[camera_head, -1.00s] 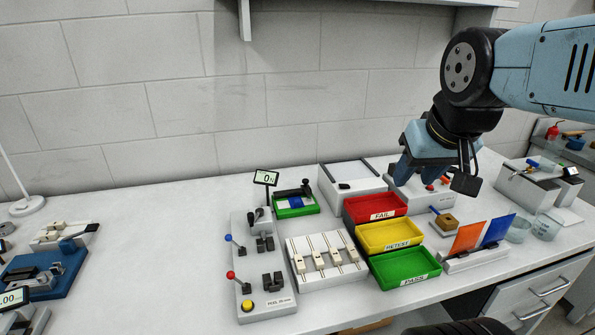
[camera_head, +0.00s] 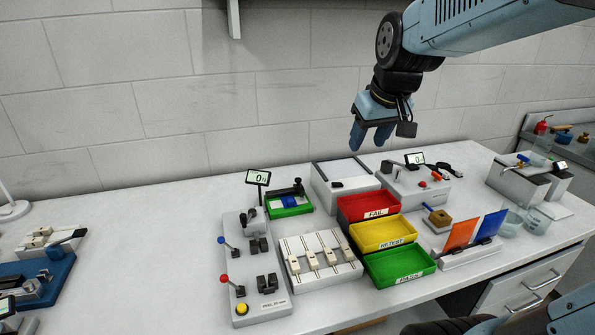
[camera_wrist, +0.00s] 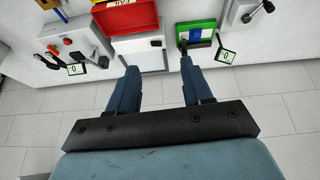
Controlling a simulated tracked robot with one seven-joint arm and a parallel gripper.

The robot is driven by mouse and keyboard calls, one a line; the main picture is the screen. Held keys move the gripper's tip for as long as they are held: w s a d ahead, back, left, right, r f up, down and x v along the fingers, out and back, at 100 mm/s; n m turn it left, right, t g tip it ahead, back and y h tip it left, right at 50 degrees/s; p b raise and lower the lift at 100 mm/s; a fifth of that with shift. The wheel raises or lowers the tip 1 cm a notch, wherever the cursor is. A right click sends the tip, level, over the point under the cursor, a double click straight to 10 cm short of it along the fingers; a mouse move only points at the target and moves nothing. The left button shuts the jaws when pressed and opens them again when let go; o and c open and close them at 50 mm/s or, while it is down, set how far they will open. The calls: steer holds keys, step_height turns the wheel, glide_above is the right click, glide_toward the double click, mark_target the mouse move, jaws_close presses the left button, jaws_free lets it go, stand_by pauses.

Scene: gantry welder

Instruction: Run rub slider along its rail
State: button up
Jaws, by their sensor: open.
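A white box-shaped fixture (camera_head: 343,201) stands at the back of the bench, with dark side rails and a small black piece (camera_head: 337,184) at its front left. This looks like the rub slider and its rail, though no label is readable. The fixture also shows in the wrist view (camera_wrist: 138,57), with the dark piece (camera_wrist: 156,43) near one edge. My gripper (camera_head: 368,143) is open and empty, high above the back of the bench near this fixture. In the wrist view its fingers (camera_wrist: 159,65) are spread apart with nothing between them.
Red (camera_head: 368,208), yellow (camera_head: 381,233) and green (camera_head: 399,267) trays stand in front. A green-based fixture (camera_head: 289,208) is left, a grey device with a display (camera_head: 415,187) right.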

steer(key=w+a+f+n, duration=0.1)
steer(key=w+a+f, duration=0.1)
steer(key=w, duration=0.3)
steer(key=w+a+f+n, duration=0.1)
steer(key=w+a+f, duration=0.1)
steer(key=w, duration=0.4)
steer(key=n+g+y, duration=0.1)
steer(key=n+y, duration=0.1)
glide_toward(300, 179)
steer(key=x, duration=0.8)
steer(key=shift+w+a, duration=0.25)
jaws_close()
